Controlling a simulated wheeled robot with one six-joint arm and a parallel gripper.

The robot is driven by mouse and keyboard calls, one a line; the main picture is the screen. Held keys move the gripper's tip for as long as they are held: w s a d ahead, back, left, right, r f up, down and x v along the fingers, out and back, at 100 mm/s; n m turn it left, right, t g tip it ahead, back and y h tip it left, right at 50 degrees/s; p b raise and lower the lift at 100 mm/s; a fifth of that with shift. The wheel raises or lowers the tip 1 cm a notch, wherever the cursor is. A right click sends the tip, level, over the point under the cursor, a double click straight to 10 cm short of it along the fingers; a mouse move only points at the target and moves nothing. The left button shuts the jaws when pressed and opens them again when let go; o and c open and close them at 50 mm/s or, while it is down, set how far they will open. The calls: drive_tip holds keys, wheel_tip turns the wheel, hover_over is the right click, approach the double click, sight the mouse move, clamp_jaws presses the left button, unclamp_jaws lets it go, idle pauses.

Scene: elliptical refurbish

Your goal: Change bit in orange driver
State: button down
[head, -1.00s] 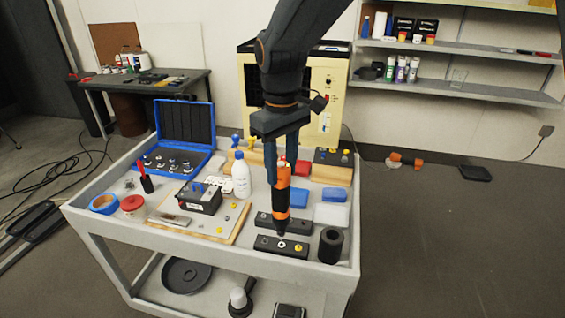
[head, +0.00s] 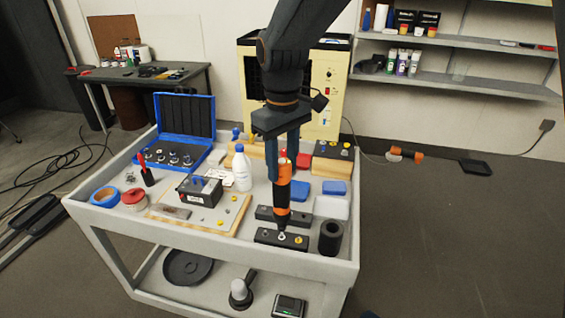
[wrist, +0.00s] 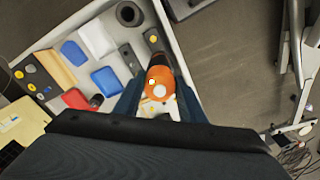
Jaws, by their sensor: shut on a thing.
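The orange driver (head: 283,190) is orange and black and stands upright, tip down. My gripper (head: 284,172) is shut on its upper part. The driver's lower end is at the dark block (head: 268,237) near the front of the cart; I cannot tell whether the tip touches or sits in it. In the wrist view, the driver's orange top (wrist: 160,82) shows between the fingers and hides its tip. A second dark block (head: 265,213) lies just behind. An open blue case (head: 183,118) holds several small bits or sockets at the back left.
The grey cart (head: 110,222) is crowded. A black cylinder (head: 330,238) stands right of the front block.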

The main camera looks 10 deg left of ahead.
sight(283, 176)
drive_tip(key=shift+f+b, duration=0.7)
drive_tip(key=shift+f, duration=1.2)
idle(2.0)
drive_tip(key=shift+r, duration=0.1)
idle(0.3)
drive_tip(key=shift+r+p, duration=2.05)
drive_tip(key=shift+r, duration=0.55)
drive_tip(key=shift+r+p, duration=1.75)
drive_tip(key=shift+r, duration=0.6)
